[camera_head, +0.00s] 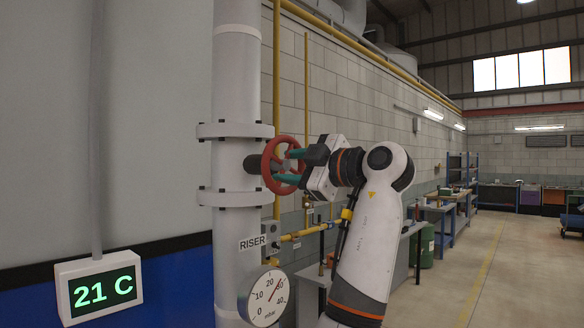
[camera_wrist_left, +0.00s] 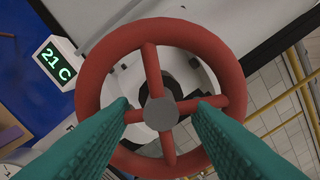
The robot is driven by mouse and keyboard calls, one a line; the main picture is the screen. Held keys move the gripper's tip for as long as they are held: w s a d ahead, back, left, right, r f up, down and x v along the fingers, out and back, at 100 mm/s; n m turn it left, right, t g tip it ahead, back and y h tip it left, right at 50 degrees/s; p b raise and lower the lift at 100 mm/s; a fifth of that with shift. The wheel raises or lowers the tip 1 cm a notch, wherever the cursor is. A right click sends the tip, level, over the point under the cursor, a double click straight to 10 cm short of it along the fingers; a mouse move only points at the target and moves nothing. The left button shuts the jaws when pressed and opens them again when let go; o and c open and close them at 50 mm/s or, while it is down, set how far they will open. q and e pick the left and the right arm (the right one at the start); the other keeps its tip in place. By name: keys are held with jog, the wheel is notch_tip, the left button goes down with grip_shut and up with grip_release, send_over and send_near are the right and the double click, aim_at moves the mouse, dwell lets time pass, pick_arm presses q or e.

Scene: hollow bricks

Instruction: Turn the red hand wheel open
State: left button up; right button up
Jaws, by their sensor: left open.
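The red hand wheel (camera_head: 267,160) is mounted on the white vertical riser pipe (camera_head: 236,95), between two flanges. In the left wrist view the wheel (camera_wrist_left: 90,85) faces me, with spokes and a grey hub (camera_wrist_left: 162,113). My left gripper (camera_head: 288,166) is open in front of the wheel. Its green fingers (camera_wrist_left: 160,105) lie on either side of the hub in the left wrist view, their tips over the side spokes. I cannot tell whether they touch the wheel. The fingers hide part of its lower rim. My right gripper is not in view.
A round pressure gauge (camera_head: 267,297) and a RISER label (camera_head: 253,242) sit low on the pipe. A 21 C display (camera_head: 99,287) hangs at the left. Yellow pipes (camera_head: 277,80) run behind the wheel. Open floor (camera_head: 480,270) lies at the right.

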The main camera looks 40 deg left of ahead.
pick_arm(q)
jog(key=shift+d, duration=0.5)
jog(key=d+b, duration=0.3)
jog(key=d, duration=0.8)
jog(key=shift+s, duration=0.45)
